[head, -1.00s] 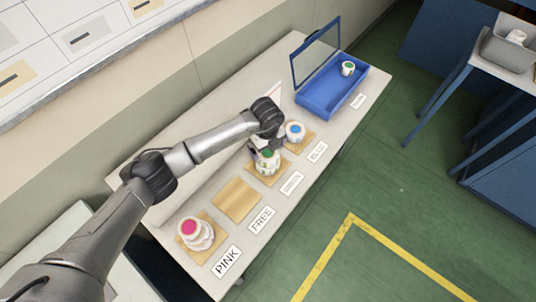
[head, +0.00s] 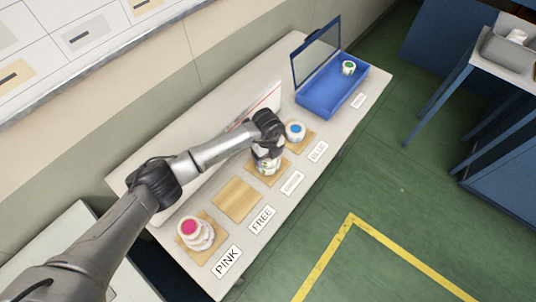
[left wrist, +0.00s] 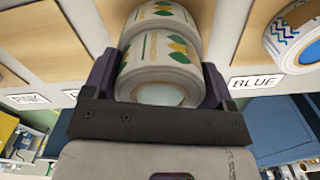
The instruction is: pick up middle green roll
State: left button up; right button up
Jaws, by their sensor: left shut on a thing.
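My left gripper (head: 267,150) is over the stack of green rolls (head: 268,168) on the wooden pad beside the blurred label. In the left wrist view, its two fingers stand on either side of the nearer green-and-yellow patterned roll (left wrist: 160,68), shut on it. Another green roll (left wrist: 160,18) shows right behind it, farther from the hand, seemingly touching. How many rolls lie beneath cannot be told. My gripper and wrist hide the top of the stack in the head view. My right gripper is in neither view.
Blue rolls (head: 295,131) stand close to the green stack, on the far side. A pink stack (head: 195,233) stands at the near end. The FREE pad (head: 237,199) is empty. A blue open-lidded box (head: 325,98) holds a green-cored roll (head: 348,68).

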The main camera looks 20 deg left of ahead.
pick_arm(q)
jog(key=shift+c, duration=0.7)
jog(key=shift+r, duration=0.1)
